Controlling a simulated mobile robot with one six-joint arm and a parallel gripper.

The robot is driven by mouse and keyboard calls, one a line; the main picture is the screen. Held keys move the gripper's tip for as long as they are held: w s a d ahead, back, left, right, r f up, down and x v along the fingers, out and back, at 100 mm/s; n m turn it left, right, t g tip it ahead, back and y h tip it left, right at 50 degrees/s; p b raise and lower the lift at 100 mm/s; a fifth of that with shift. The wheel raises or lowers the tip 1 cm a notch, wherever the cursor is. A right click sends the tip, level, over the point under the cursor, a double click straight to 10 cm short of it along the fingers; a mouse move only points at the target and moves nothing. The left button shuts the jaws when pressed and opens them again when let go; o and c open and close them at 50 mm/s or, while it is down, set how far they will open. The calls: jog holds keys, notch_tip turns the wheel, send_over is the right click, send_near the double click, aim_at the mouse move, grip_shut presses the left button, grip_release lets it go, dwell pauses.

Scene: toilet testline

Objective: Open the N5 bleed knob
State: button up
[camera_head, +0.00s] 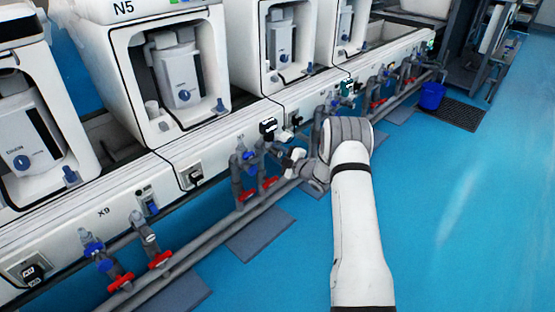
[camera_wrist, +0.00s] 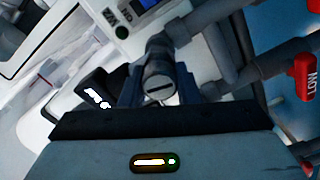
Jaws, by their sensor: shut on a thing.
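In the wrist view, a grey round bleed knob (camera_wrist: 159,88) with a dark slot in its face sits between the two dark blue fingers of my gripper (camera_wrist: 158,76). The fingers are shut on its sides. The knob is on grey pipework. In the head view, my gripper (camera_head: 291,158) is at the pipes below the white bench front, right of the unit labelled N5 (camera_head: 123,8). The knob itself is hidden or too small to tell there. No label beside the knob is readable enough to confirm its number.
Red valve handles (camera_head: 247,195) sit on the pipes just left of my gripper; a red handle (camera_wrist: 305,75) shows at the right in the wrist view. A long grey pipe (camera_head: 222,228) runs low along the bench. The blue floor (camera_head: 460,210) at the right is clear.

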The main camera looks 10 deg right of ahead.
jog(key=shift+d+f+n+b, duration=0.15)
jog(key=shift+n+b, duration=0.9)
jog(key=shift+n, duration=0.15)
jog(key=o, duration=1)
